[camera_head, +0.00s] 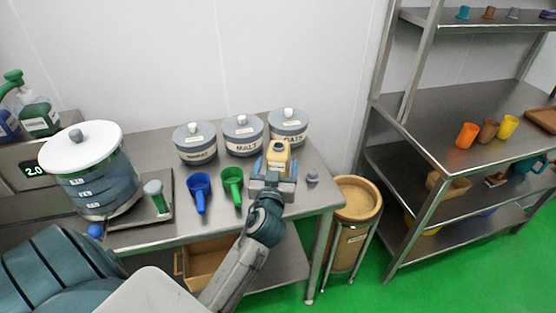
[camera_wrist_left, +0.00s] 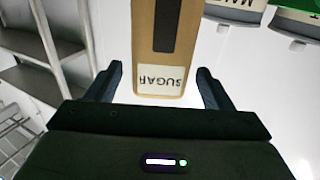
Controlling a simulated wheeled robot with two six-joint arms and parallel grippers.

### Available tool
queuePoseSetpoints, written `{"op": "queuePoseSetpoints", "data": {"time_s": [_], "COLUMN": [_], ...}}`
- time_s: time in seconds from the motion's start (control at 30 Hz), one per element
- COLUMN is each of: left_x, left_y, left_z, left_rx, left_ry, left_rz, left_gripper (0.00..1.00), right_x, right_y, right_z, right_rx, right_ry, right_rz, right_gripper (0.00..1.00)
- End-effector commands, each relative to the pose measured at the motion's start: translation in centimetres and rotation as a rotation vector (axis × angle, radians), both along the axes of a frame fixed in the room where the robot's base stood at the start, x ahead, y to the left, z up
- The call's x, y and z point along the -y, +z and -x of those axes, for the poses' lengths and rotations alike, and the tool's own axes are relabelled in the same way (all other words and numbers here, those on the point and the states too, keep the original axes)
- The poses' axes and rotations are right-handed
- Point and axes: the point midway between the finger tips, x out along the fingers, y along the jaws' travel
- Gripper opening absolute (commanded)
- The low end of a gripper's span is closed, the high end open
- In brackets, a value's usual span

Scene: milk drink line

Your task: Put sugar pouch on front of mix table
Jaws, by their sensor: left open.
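The sugar pouch (camera_head: 278,153) is tan with a dark stripe and stands on the steel mix table (camera_head: 325,194) near its right end, in front of the lidded canisters. In the left wrist view the pouch (camera_wrist_left: 168,50) shows its white SUGAR label, upside down, between my fingers. My left gripper (camera_head: 273,178) is at the pouch; its fingers (camera_wrist_left: 158,88) are open, one on each side, with a visible gap on both sides. The pouch's lower part is hidden behind the gripper in the head view. My right gripper is not seen.
Several grey canisters (camera_head: 242,134) stand behind the pouch. A blue scoop (camera_head: 199,190) and a green scoop (camera_head: 232,182) lie to its left, a small grey knob-like weight (camera_head: 312,176) to its right. A large white-lidded tank (camera_head: 90,170) stands left. A tan bin (camera_head: 356,200) is beside the table.

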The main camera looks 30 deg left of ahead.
Motion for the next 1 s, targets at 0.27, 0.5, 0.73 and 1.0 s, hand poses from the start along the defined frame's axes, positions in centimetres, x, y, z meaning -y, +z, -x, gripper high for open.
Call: {"op": "queuePoseSetpoints", "data": {"time_s": [0.27, 0.5, 0.73, 1.0], "left_x": [2.7, 3.5, 3.6, 3.9], "left_y": [-0.3, -0.1, 0.0, -2.1], "left_z": [5.2, 6.9, 7.1, 6.4], "left_rx": [0.000, 0.000, 0.000, -0.041], "left_ry": [0.001, 0.000, 0.001, -0.018], "left_rz": [0.005, 0.000, -0.001, -0.001], "left_gripper": [0.74, 0.74, 0.74, 0.74], "right_x": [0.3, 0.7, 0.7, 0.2], "right_y": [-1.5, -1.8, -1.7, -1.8], "right_z": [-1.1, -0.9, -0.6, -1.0], "right_rx": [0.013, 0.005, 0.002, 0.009], "right_ry": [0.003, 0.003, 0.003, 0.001], "right_rz": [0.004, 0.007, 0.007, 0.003], "right_gripper": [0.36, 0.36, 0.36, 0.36]}}
